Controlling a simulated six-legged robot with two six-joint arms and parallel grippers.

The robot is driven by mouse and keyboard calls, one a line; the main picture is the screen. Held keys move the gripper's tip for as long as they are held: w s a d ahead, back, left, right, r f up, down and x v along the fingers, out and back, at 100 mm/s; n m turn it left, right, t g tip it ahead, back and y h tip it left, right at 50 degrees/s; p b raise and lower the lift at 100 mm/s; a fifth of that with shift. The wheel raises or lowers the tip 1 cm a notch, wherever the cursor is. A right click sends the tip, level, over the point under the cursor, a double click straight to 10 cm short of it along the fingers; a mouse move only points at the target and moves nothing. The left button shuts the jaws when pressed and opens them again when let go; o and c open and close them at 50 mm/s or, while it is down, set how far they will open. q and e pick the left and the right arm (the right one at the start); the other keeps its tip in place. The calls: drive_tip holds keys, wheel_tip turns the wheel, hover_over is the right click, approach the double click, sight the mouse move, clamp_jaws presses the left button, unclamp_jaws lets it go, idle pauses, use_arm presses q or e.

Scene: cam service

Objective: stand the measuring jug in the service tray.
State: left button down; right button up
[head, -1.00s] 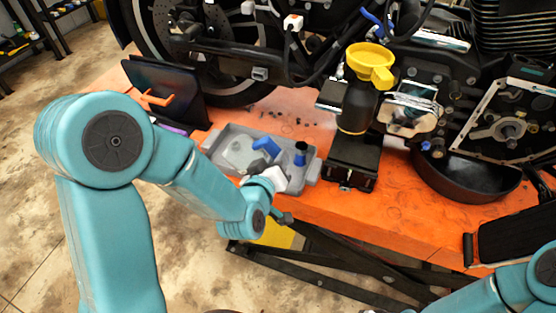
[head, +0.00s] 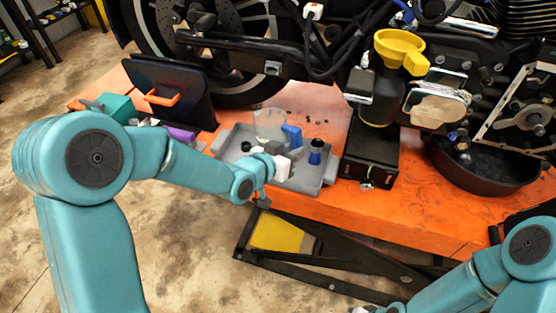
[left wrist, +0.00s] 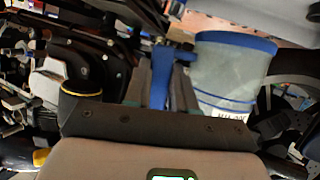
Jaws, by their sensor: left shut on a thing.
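The measuring jug (head: 268,122) is clear, with a blue handle (head: 292,134). In the left wrist view the jug (left wrist: 232,72) shows a blue rim and a blue band. My left gripper (head: 286,150) is shut on the handle, which lies between its fingers in the left wrist view (left wrist: 162,85). The grey service tray (head: 330,172) lies on the orange bench. The jug shows over the tray's back part; I cannot tell whether it touches the tray. Only my right arm shows at the lower right; its fingers are outside the picture.
A blue and black piece (head: 316,152) stands in the tray's right part. A black box (head: 368,158) stands right of the tray, beneath a dark bottle with a yellow funnel (head: 398,48). A dark panel (head: 172,92) stands to the left. The motorcycle wheel (head: 225,60) is behind.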

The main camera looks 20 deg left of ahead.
use_arm(q)
drive_tip(key=shift+w+d+f+m+b, duration=0.1)
drive_tip(key=shift+w+f+m+b, duration=0.45)
drive_tip(key=shift+w+m+b, duration=0.45)
drive_tip(key=shift+w+h+b, duration=0.2)
drive_tip(key=shift+h+b, duration=0.1)
drive_tip(key=shift+b, duration=0.15)
drive_tip(key=shift+w+r+m, duration=0.15)
drive_tip(key=shift+w+m, duration=0.15)
drive_tip(key=shift+m, duration=0.1)
drive_tip(key=shift+s+r, duration=0.15)
drive_tip(key=shift+s, duration=0.05)
drive_tip(key=shift+w+a+f+b, duration=0.1)
drive_tip(key=shift+a+f+b, duration=0.1)
drive_tip(key=shift+b, duration=0.1)
drive_tip(key=shift+s+d+n+b, duration=0.1)
drive_tip(key=shift+s+n+b, duration=0.25)
drive_tip(key=shift+b, duration=0.3)
wheel_tip(320, 180, down, 10)
drive_tip(key=b, duration=0.9)
drive_tip(key=shift+w+r+b, duration=0.15)
drive_tip(key=shift+r+b, duration=0.1)
drive_tip(key=shift+b, duration=0.15)
